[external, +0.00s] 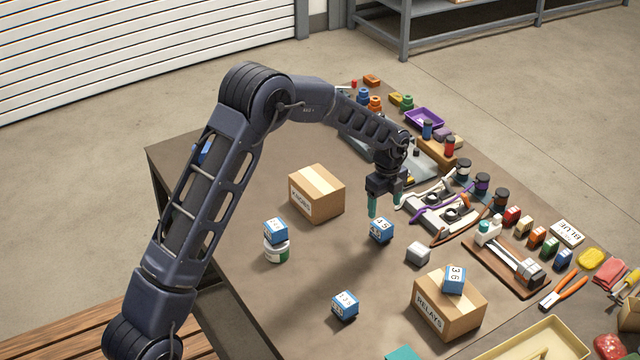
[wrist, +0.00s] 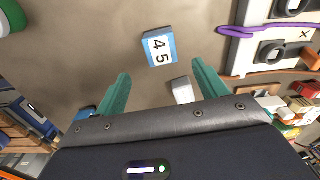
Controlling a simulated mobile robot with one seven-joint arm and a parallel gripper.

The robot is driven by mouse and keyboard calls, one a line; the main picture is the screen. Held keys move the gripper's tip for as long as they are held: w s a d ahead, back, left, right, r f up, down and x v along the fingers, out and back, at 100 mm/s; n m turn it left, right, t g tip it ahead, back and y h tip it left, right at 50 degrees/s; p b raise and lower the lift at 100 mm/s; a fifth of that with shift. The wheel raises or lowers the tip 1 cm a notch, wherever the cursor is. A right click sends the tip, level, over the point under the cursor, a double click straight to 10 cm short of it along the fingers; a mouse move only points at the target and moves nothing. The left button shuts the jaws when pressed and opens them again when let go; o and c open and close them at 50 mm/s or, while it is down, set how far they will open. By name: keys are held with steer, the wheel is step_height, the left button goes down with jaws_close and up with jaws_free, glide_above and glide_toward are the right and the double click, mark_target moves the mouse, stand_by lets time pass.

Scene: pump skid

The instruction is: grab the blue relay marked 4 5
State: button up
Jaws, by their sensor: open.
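The blue relay marked 4 5 (external: 381,230) is a small blue block with a white label, standing on the table. It also shows in the wrist view (wrist: 159,47), ahead of and between my fingertips. My gripper (external: 384,201) is open, with teal fingers, above and slightly behind the relay in the external view. In the wrist view my gripper (wrist: 157,80) has its fingers spread and empty. The relay is apart from both fingers.
Other blue relays stand on a white-green can (external: 276,251), on the RELAYS box (external: 444,312) and on the table (external: 344,305). A grey block (external: 418,253) is close right of the relay. A cardboard box (external: 316,194) stands left; a white fixture (external: 440,212) is right.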

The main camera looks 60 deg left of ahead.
mark_target(382, 223)
step_height(382, 223, down, 5)
steer(key=shift+w+a+f, duration=0.1)
steer(key=shift+a+f, duration=0.05)
steer(key=shift+f, duration=1.15)
steer(key=shift+a+f, duration=0.1)
steer(key=shift+f, duration=1.2)
steer(key=shift+c, duration=0.4)
steer(key=c, duration=1.1)
